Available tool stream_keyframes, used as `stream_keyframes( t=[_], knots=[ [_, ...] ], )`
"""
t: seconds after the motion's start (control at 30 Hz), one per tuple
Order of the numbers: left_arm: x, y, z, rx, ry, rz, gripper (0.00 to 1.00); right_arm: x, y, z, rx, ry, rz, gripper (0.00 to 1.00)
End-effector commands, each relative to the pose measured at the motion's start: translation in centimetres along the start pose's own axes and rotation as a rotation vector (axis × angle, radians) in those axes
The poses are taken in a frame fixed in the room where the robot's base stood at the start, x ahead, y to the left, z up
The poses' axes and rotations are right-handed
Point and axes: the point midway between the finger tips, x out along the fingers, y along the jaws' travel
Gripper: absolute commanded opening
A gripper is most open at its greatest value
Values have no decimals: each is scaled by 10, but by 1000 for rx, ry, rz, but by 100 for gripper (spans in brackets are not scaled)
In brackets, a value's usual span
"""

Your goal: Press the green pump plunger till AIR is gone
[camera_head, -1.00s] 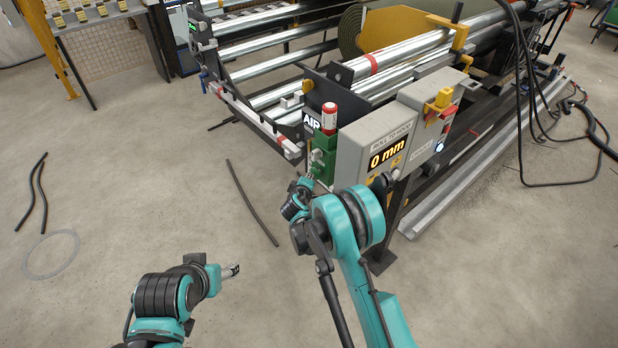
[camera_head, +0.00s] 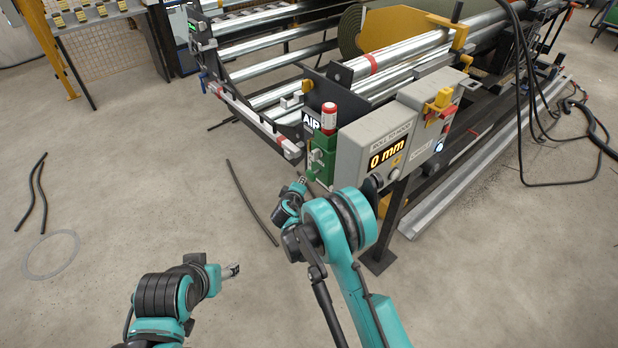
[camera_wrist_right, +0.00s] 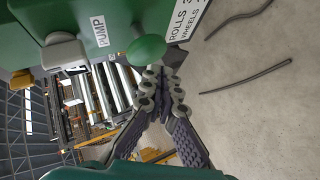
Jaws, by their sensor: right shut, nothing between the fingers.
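The green pump box (camera_head: 323,158) stands at the front corner of the machine, left of the grey control box. An AIR sign (camera_head: 310,122) shows above it. In the right wrist view, the round green plunger knob (camera_wrist_right: 147,50) sticks out of the green housing beside a PUMP label (camera_wrist_right: 99,33). My right gripper (camera_wrist_right: 161,74) is shut and empty, its tips close to the knob; I cannot tell if they touch. It also shows in the head view (camera_head: 303,181), just below left of the pump. My left gripper (camera_head: 233,270) hangs over bare floor, away from the pump.
The grey control box (camera_head: 385,145) reads 0 mm and stands right of the pump. A red and white beacon (camera_head: 328,117) stands above the pump. Machine rollers (camera_head: 280,60) lie behind. Dark rods (camera_head: 250,200) and a grey ring (camera_head: 50,255) lie on open floor.

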Motion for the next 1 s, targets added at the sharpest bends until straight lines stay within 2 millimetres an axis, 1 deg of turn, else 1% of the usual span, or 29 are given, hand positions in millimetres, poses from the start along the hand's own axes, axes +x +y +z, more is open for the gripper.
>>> stream_keyframes(
  t=[0.17, 0.27, 0.7, 1.0],
  knots=[
    [0, 0, 0, 0, 0, 0, 59, -2, -1, -2, -1, 1, 0, 0],
    [0, 0, 0, 0, 0, 0, 59, -6, -4, -5, -2, 3, -1, 0],
    [0, 0, 0, 0, 0, 0, 59, -34, -25, -25, -1, 2, -1, 0],
    [0, 0, 0, 0, 0, 0, 59, -35, -26, -26, 0, 1, 0, 0]
  ],
)
